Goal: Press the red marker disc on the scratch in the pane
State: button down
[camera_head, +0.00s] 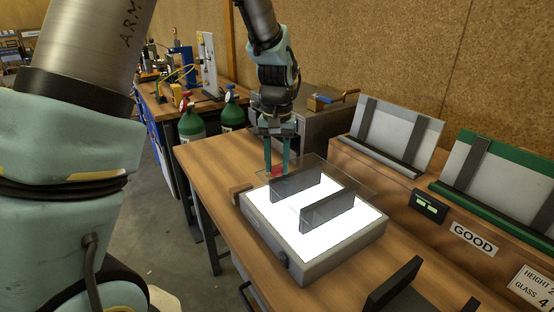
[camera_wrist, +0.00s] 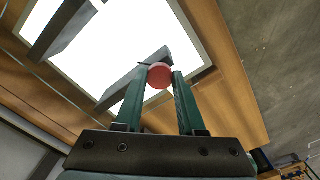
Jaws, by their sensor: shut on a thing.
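My gripper (camera_head: 277,170) points down at the far end of the light box. Its green fingers are shut on the red marker disc (camera_wrist: 159,76), which sits between the fingertips in the wrist view. In the head view the disc (camera_head: 277,174) shows as a small red patch, partly covered by the fingers. The clear glass pane (camera_head: 350,180) shows only as faint edges around the far end of the light box, near the disc. I cannot tell whether the disc touches the pane. I cannot make out the scratch for certain.
The lit light box (camera_head: 335,258) with two dark upright bars (camera_head: 327,210) stands on the wooden bench (camera_head: 216,163). Panels in a rack (camera_head: 396,135) and a GOOD label (camera_head: 473,239) stand to the right. A black stand (camera_head: 394,286) is at the front. Green bottles (camera_head: 191,125) stand behind left.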

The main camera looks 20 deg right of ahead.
jog(key=shift+f, duration=0.4)
jog(key=shift+f+b, duration=0.3)
dwell(0.6)
jog(key=shift+c, duration=2.2)
grip_release()
jog(key=shift+r, duration=0.1)
